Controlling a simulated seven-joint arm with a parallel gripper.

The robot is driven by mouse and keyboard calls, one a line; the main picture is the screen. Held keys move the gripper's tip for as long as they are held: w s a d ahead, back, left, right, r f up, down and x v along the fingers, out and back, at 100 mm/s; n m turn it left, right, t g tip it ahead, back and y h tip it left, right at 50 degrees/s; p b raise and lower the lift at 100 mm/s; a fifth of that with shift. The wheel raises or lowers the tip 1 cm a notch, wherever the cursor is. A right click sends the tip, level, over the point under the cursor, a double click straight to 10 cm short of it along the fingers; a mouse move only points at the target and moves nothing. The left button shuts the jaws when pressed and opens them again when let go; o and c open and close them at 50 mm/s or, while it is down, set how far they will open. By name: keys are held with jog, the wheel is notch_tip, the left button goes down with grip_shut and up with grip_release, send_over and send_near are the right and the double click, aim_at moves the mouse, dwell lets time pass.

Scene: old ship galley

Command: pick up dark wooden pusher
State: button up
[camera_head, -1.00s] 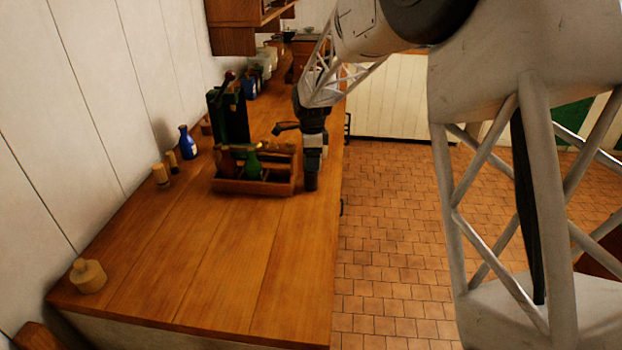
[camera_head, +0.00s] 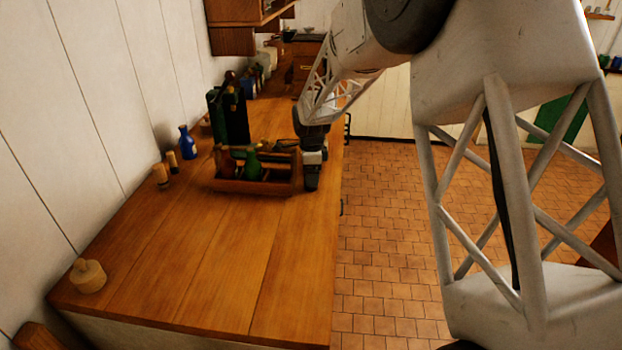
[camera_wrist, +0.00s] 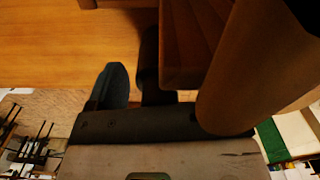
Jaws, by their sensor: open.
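I cannot single out the dark wooden pusher with certainty. A wooden caddy (camera_head: 250,187) on the counter holds a green bottle (camera_head: 252,165) and brown items too small and dark to name. My gripper (camera_head: 311,178) is low over the counter at the caddy's right end. In the wrist view my gripper (camera_wrist: 136,88) shows its dark fingers close to a large brown rounded wooden piece (camera_wrist: 235,75) on the right, beside slatted brown wood (camera_wrist: 190,45). I cannot tell whether the rounded piece is part of the caddy. My gripper is open, and nothing shows clamped between its fingers.
On the wooden counter (camera_head: 200,270) stand a dark green holder (camera_head: 232,112), a blue bottle (camera_head: 187,143), two small wooden pieces (camera_head: 165,172) by the wall, and a pale lidded pot (camera_head: 88,276). The counter's front is clear. Tiled floor (camera_head: 390,240) lies to the right.

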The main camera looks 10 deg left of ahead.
dwell(0.5)
jog(key=c, duration=1.1)
